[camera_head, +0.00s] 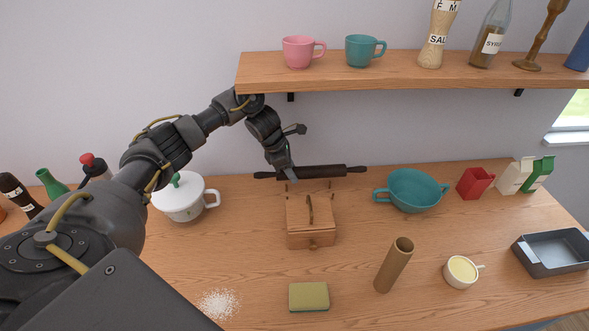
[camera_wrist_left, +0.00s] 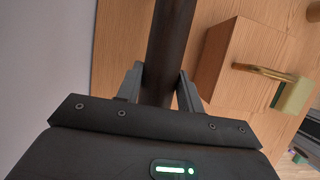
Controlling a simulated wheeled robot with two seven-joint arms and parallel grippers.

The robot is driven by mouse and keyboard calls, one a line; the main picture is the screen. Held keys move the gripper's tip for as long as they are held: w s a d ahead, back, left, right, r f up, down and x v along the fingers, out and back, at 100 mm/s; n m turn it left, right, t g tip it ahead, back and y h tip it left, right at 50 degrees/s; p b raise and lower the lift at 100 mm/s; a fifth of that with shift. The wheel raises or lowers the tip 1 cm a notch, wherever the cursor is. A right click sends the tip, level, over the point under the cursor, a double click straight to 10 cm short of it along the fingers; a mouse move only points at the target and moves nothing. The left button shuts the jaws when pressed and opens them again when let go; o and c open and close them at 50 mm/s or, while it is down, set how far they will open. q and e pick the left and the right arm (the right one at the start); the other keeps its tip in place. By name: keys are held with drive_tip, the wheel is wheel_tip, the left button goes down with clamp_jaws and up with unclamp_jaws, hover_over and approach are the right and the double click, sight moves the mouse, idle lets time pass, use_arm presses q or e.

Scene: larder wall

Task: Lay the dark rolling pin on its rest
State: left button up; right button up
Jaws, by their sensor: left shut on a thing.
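The dark rolling pin (camera_head: 322,172) is held level, lying left to right above the back of the counter. My left gripper (camera_head: 290,173) is shut on it, left of its middle. In the left wrist view the pin (camera_wrist_left: 166,45) runs between the two fingers (camera_wrist_left: 160,88). Just below the pin, behind the wooden box, small upright prongs (camera_head: 330,185) show; they may belong to the rest, which is mostly hidden. A gap between pin and prongs is hard to judge. My right gripper is not in view.
A wooden box (camera_head: 311,236) with a handle stands in front of the pin. A teal two-handled bowl (camera_head: 414,191) is to the right, a white lidded pot (camera_head: 181,205) to the left. A shelf (camera_head: 400,71) with cups overhangs the back.

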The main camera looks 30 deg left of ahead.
use_arm(q)
drive_tip(key=shift+s+a+f, duration=0.1)
drive_tip(key=shift+s+f, duration=0.05)
drive_tip(key=shift+f, duration=0.3)
wheel_tip(320, 180, down, 6)
drive_tip(key=b, duration=0.4)
drive_tip(key=shift+r, duration=0.1)
drive_tip(key=shift+f+b, duration=0.6)
drive_tip(key=shift+b, duration=0.15)
drive_tip(key=o, duration=1.2)
drive_tip(key=shift+o, duration=0.2)
